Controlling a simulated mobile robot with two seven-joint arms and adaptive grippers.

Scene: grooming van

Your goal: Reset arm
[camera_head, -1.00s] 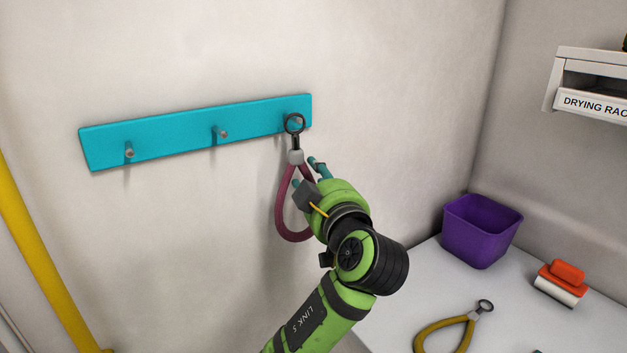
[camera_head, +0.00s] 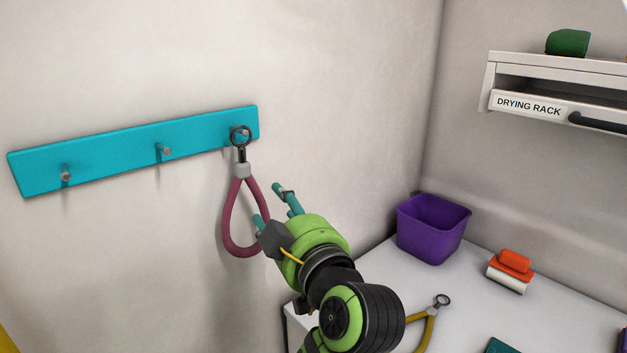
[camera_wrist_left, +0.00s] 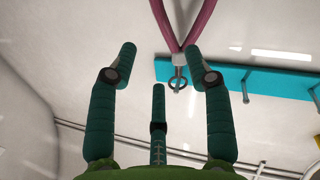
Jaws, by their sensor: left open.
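My left gripper (camera_head: 270,206) is open and empty, just right of a maroon loop lead (camera_head: 229,225) in the head view. The lead hangs by its black ring from the right peg of the teal peg rail (camera_head: 110,155) on the wall. In the left wrist view the open fingers of the left gripper (camera_wrist_left: 165,60) are spread wide with nothing between them. The maroon lead (camera_wrist_left: 187,22) and the teal rail (camera_wrist_left: 275,82) lie beyond the fingers there. My right gripper does not show.
A white counter (camera_head: 465,300) at right holds a purple bin (camera_head: 432,240), a red and white brush-like item (camera_head: 511,270) and a yellow loop lead (camera_head: 427,325). A drying rack (camera_head: 540,68) is on the right wall with a green item (camera_head: 568,42) on top. The left two pegs are bare.

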